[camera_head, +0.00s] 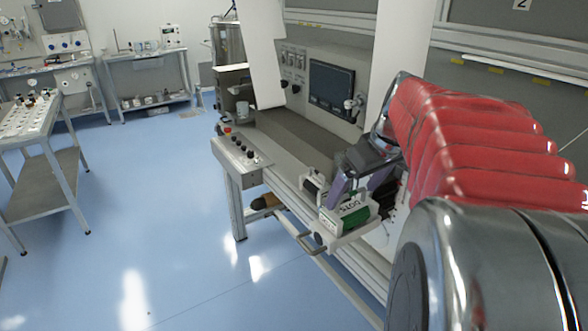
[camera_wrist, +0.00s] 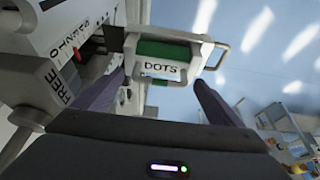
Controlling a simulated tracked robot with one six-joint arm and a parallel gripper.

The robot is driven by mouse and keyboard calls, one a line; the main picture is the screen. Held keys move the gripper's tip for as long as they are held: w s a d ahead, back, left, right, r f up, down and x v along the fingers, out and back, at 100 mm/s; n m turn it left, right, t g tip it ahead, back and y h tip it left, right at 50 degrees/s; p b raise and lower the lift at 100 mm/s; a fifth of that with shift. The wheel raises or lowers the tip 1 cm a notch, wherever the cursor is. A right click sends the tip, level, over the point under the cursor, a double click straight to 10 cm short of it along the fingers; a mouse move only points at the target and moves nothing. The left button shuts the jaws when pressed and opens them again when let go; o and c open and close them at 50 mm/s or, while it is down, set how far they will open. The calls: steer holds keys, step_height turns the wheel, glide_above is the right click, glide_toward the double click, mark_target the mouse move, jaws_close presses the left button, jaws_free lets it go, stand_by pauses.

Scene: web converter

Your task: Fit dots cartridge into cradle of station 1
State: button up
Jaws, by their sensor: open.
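The dots cartridge (camera_head: 356,218) has a green body and a white "DOTS" label. It sits in a pale cradle-like holder with a bar handle (camera_head: 314,242) at the front edge of the machine. In the wrist view the cartridge (camera_wrist: 165,52) is upper centre, with the holder's pale frame around it and the handle (camera_wrist: 222,55) to its right. My gripper (camera_head: 358,186) has purple fingers and is open just above the cartridge. In the wrist view the gripper's fingers (camera_wrist: 163,84) spread to either side of the label; I cannot tell whether they touch it.
A control box (camera_head: 240,152) with buttons stands left of the holder. A grey panel with a dark screen (camera_head: 331,88) is behind. A part marked "FREE" (camera_wrist: 66,91) is close on the left in the wrist view. The blue floor (camera_head: 170,230) is open to the left.

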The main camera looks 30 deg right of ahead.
steer(key=v, duration=1.2)
steer(key=shift+r, duration=0.1)
stand_by(0.5)
steer(key=s+a+f, duration=0.1)
steer(key=a+f, duration=0.5)
steer(key=a, duration=0.3)
steer(key=s+a+f, duration=0.2)
steer(key=a+f, duration=0.4)
steer(key=a, duration=0.3)
steer(key=s+a+f+t, duration=0.1)
steer(key=s+a+f, duration=0.1)
steer(key=a+f, duration=0.4)
steer(key=a, duration=0.3)
steer(key=shift+a, duration=0.2)
steer(key=shift+c, duration=0.4)
